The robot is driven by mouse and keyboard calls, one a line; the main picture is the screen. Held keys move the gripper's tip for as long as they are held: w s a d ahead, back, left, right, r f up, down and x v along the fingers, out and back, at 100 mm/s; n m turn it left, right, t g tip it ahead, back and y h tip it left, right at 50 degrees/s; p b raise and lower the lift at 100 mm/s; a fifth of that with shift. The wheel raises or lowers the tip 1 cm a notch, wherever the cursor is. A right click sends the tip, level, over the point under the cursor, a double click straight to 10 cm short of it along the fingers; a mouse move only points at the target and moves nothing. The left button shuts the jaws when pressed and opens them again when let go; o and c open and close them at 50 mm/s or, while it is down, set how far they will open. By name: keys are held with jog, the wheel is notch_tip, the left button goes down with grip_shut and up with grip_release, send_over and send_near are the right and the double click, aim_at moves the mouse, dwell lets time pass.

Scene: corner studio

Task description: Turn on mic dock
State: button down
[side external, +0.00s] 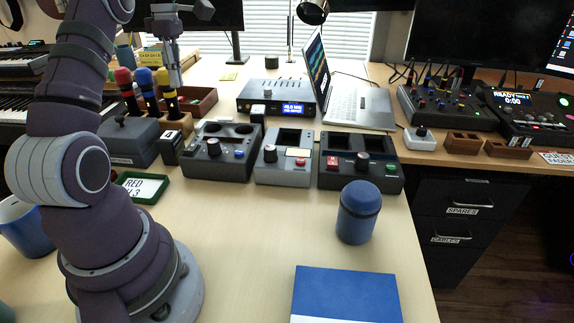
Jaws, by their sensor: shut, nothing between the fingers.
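Three control boxes stand in a row, and I cannot read which is labelled the mic dock. The left one is a dark grey box (205,170) with two round wells, a black knob and a blue button. The middle one is a light grey box (283,176) with a black knob, a red button and a pale label. The right one is a black box (345,181) with rectangular slots, a knob, a red switch and a green button. My gripper (176,86) points down, shut and empty, behind the boxes and near the upright microphones (164,88).
A laptop (358,108) and a lit display unit (275,97) are behind. A grey case (130,140) and green tray (148,196) are left. The front middle of the table is clear.

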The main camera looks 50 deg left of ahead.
aim_at(191, 147)
jog(key=f, duration=0.4)
jog(key=d+f, duration=0.1)
jog(key=f, duration=0.4)
jog(key=s+f, duration=0.1)
jog(key=f, duration=0.3)
jog(key=shift+d+f, duration=0.15)
jog(key=shift+f, duration=0.05)
jog(key=shift+s, duration=0.1)
jog(key=shift+f, duration=0.2)
jog(key=shift+w+a+r, duration=0.3)
jog(key=shift+w+a, duration=0.2)
jog(key=shift+w, duration=0.05)
notch_tip(191, 147, up, 14)
jog(key=s+d, duration=0.1)
jog(key=shift+s, duration=0.15)
jog(key=shift+d, duration=0.1)
